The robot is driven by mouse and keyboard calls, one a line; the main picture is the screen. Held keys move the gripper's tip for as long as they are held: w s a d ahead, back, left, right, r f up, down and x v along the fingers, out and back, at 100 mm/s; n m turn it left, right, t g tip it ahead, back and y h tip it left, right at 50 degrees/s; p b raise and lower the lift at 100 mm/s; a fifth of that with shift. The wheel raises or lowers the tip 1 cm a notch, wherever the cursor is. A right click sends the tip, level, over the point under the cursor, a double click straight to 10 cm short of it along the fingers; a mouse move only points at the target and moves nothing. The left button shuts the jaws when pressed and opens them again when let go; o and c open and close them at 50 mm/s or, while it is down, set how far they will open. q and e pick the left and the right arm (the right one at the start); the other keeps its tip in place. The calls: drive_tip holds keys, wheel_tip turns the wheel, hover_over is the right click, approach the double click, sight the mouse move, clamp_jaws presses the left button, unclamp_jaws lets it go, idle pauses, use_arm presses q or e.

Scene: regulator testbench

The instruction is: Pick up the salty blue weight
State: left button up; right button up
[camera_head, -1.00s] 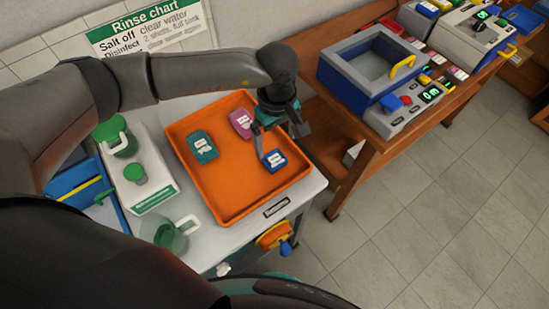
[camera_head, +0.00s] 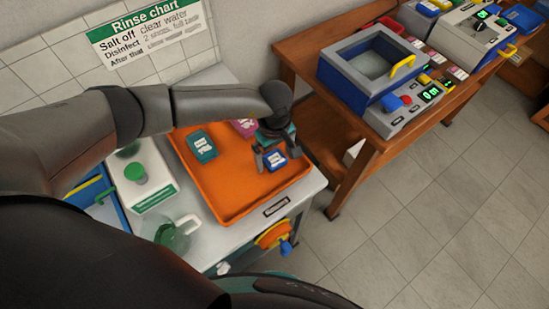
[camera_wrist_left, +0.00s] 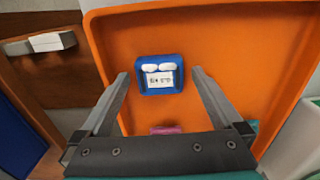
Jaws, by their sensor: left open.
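The blue weight (camera_head: 275,160) lies in the orange tray (camera_head: 235,205), near the tray's right side. It has a white label with dark marks. In the left wrist view the blue weight (camera_wrist_left: 160,76) shows two whitish patches above its label, and it lies just beyond and between the fingertips. My left gripper (camera_head: 275,158) is open and empty above the weight, its fingers pointing down on either side; in the wrist view the open fingers (camera_wrist_left: 160,80) also show. Whether the fingertips touch the weight, I cannot tell. My right gripper is not in view.
A teal weight (camera_head: 202,146) and a partly hidden pink weight (camera_head: 243,127) lie in the same tray. A white box with a green knob (camera_head: 150,180) and a clear jug (camera_head: 172,234) stand left of it. A wooden bench (camera_head: 350,150) stands to the right.

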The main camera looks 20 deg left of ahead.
use_arm(q)
drive_tip(key=shift+c, duration=0.2)
clamp_jaws()
idle(0.5)
